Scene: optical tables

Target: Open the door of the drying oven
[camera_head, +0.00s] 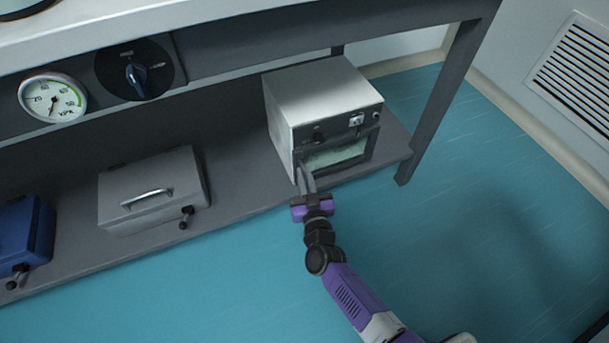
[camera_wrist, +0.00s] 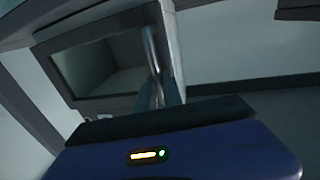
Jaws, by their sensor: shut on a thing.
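The drying oven (camera_head: 322,95) is a pale grey box on the lower shelf of the bench, with a control strip along the top of its front. Its dark-framed door (camera_head: 340,155) has a glass window and looks shut or nearly shut; I cannot tell if there is a small gap. My gripper (camera_head: 306,180) is at the left side of the door. In the wrist view, its fingers (camera_wrist: 158,95) are shut on the upright bar handle (camera_wrist: 151,50), beside the door window (camera_wrist: 95,68). The fingertips partly hide the handle.
A grey case (camera_head: 152,190) with a bar handle and a blue box (camera_head: 22,240) stand left on the same shelf (camera_head: 240,180). A bench leg (camera_head: 438,110) rises right of the oven. The teal floor (camera_head: 490,210) in front and to the right is clear.

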